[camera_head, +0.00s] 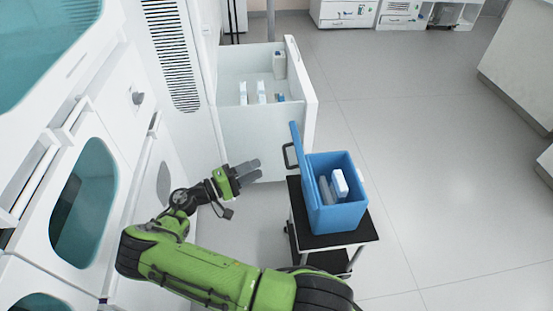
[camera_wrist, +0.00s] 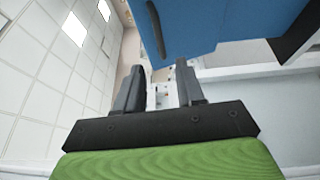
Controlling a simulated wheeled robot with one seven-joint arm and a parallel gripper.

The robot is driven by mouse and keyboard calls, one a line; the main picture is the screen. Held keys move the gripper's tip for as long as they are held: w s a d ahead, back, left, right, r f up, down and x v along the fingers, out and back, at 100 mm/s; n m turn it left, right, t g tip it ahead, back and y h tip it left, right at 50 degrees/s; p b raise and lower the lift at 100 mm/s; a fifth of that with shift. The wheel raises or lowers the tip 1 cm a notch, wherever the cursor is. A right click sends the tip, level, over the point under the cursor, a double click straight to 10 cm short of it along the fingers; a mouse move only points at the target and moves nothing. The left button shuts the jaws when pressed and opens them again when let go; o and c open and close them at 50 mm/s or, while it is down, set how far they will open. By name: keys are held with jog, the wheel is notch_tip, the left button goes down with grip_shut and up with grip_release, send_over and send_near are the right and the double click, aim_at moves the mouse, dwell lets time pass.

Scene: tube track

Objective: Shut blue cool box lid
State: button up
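The blue cool box (camera_head: 337,213) stands on a small cart. Its blue lid (camera_head: 297,146) is open and stands up at the left edge of the box, with a dark handle (camera_head: 290,156) on its outer side. Inside the box are white and grey items (camera_head: 339,183). My gripper (camera_head: 255,170) is to the left of the lid, apart from it, with its fingers pointing toward the right. In the wrist view the two fingers (camera_wrist: 162,88) are spread with nothing between them. Blue cool box parts (camera_wrist: 215,25) fill the top of the wrist view, with a dark handle (camera_wrist: 156,28).
The cart (camera_head: 335,240) has a black top. Behind the box, an open white drawer (camera_head: 270,140) holds several small containers. White cabinets (camera_head: 95,190) with teal windows line the left. The floor (camera_head: 430,170) at the right is clear.

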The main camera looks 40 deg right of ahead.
aim_at(297, 166)
jog(key=x, duration=0.8)
jog(key=shift+d+b, duration=0.4)
grip_shut()
dwell(0.7)
